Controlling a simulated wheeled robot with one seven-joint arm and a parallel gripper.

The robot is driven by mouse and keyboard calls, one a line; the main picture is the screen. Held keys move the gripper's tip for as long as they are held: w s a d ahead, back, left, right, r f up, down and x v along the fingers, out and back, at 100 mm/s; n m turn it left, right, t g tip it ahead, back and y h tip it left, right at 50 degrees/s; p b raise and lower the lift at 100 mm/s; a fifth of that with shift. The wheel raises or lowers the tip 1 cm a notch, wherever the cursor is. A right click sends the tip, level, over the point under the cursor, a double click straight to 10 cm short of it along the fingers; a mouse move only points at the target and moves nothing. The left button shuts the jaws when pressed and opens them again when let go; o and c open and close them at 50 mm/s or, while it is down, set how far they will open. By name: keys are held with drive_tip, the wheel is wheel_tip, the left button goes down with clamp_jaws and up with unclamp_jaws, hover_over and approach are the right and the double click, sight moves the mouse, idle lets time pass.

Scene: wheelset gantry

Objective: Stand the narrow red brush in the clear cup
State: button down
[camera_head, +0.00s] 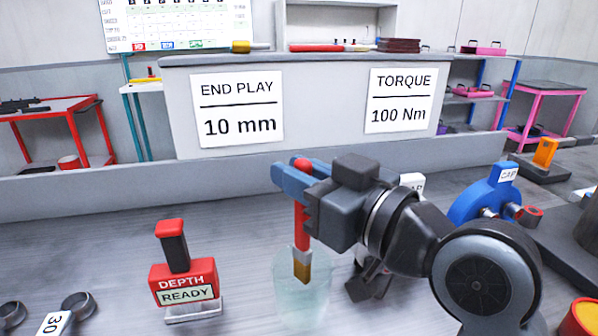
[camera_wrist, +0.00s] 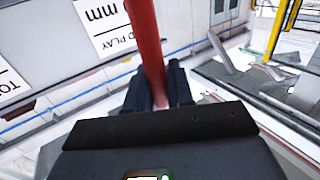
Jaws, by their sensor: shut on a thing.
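The narrow red brush (camera_head: 302,222) hangs upright, its red knob end up and its tan and brown tip down. My gripper (camera_head: 297,180) is shut on its handle near the top. The clear cup (camera_head: 307,305) stands on the grey bench below. The brush tip overlaps the upper part of the cup in the head view; I cannot tell how far inside the rim it is. In the wrist view the red handle (camera_wrist: 147,50) runs up from between the dark fingers (camera_wrist: 160,88). The cup is not in the wrist view.
A red depth block (camera_head: 183,275) marked READY stands left of the cup. Metal rings (camera_head: 78,305) lie at far left. A blue clamp-like part (camera_head: 487,198) stands to the right. A grey wall with END PLAY and TORQUE signs (camera_head: 237,108) rises behind. The bench between block and cup is clear.

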drive_tip(key=shift+f+b, duration=0.85)
drive_tip(key=shift+f, duration=0.3)
drive_tip(key=c, duration=0.9)
unclamp_jaws()
drive_tip(key=b+v, duration=0.1)
drive_tip(key=v, duration=0.6)
drive_tip(key=shift+s+d, duration=0.25)
drive_tip(key=shift+d, duration=0.05)
